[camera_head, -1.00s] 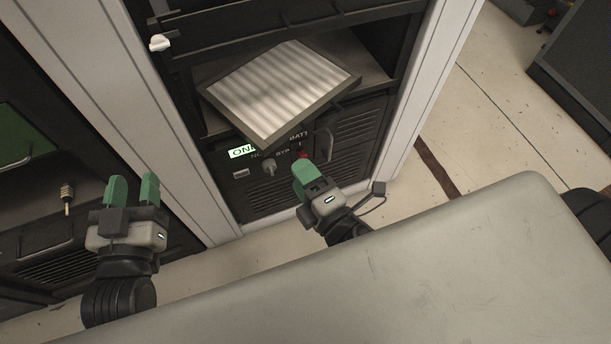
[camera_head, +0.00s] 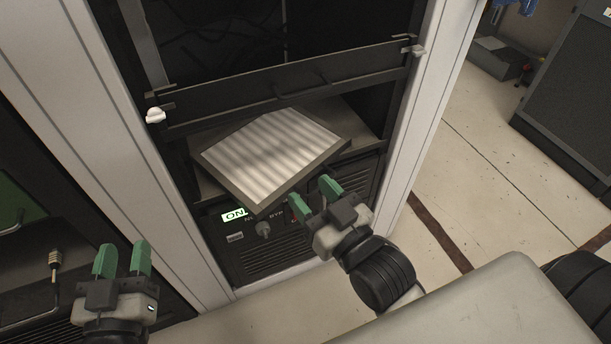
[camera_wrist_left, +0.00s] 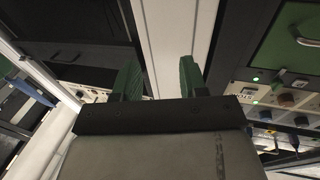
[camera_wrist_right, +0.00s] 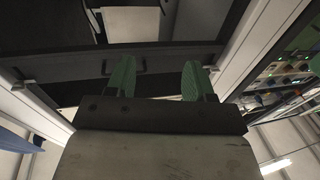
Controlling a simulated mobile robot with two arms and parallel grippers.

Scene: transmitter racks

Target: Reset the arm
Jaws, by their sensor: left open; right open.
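My left gripper (camera_head: 122,262) is at the lower left in the head view, with its two green fingers apart and nothing between them. It is in front of the left rack and the light post. In the left wrist view its fingers (camera_wrist_left: 158,80) are spread and empty. My right gripper (camera_head: 315,198) is in front of the middle rack, its green fingers apart and empty, close to the lower right edge of the framed filter panel (camera_head: 272,155) in the picture. Whether it touches the panel cannot be told. In the right wrist view its fingers (camera_wrist_right: 157,80) are also apart and empty.
The filter panel lies tilted on a shelf of the middle rack (camera_head: 290,95). Below it are a lit ON label (camera_head: 234,215) and a knob (camera_head: 263,230). A dark cabinet (camera_head: 570,100) stands at the right. The floor (camera_head: 480,180) between is clear.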

